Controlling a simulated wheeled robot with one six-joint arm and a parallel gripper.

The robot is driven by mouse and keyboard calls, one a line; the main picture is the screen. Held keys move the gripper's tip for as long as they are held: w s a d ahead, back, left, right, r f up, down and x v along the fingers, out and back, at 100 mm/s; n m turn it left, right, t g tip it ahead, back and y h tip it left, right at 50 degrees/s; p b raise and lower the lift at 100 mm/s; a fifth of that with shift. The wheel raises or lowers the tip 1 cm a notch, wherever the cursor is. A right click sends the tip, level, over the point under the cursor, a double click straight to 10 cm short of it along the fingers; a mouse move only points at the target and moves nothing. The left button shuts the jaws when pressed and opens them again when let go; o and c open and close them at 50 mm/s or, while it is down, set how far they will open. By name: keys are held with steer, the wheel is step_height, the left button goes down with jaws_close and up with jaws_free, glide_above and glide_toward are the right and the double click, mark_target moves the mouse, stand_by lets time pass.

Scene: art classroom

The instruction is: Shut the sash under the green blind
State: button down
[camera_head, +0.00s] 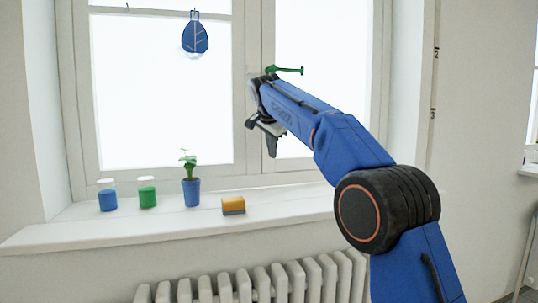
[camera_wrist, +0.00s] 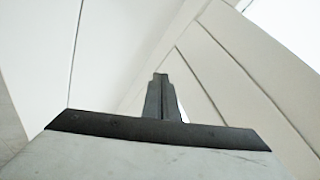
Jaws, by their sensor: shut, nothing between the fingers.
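A white-framed window fills the back of the head view, with a left sash (camera_head: 240,110) and a right sash (camera_head: 374,80). A green lever handle (camera_head: 288,70) shows just above my wrist, on the right part of the window. No green blind is in view. My arm hides part of the right sash. I cannot tell how far either sash stands open.
On the sill (camera_head: 120,226) stand a blue jar (camera_head: 107,198), a green jar (camera_head: 147,194), a potted plant (camera_head: 191,190) and a yellow sponge-like block (camera_head: 233,205). A blue leaf ornament (camera_head: 195,38) hangs before the left pane. A radiator (camera_head: 255,284) is below the sill.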

steer(key=a+v, duration=0.1)
steer(key=v, duration=0.7)
steer(key=s+d+f+n+g, duration=0.1)
steer(key=s+d+f+n, duration=0.3)
steer(key=s+d, duration=0.7)
steer(key=s+d+f+n, duration=0.2)
steer(key=s+d+f, duration=0.3)
steer(key=s+d, duration=0.55)
steer(key=s+d+f+n, duration=0.2)
steer(key=s+d+f, duration=0.2)
steer(key=s+f, duration=1.2)
steer(key=s+d+f+n+g+y, duration=0.1)
steer(key=s+d+f, duration=0.4)
steer(key=s+f, duration=1)
steer(key=shift+s+f+n, duration=0.4)
steer(key=shift+f+n, duration=0.1)
steer(key=shift+n, duration=0.2)
steer(key=c, duration=2.5)
jaws_free()
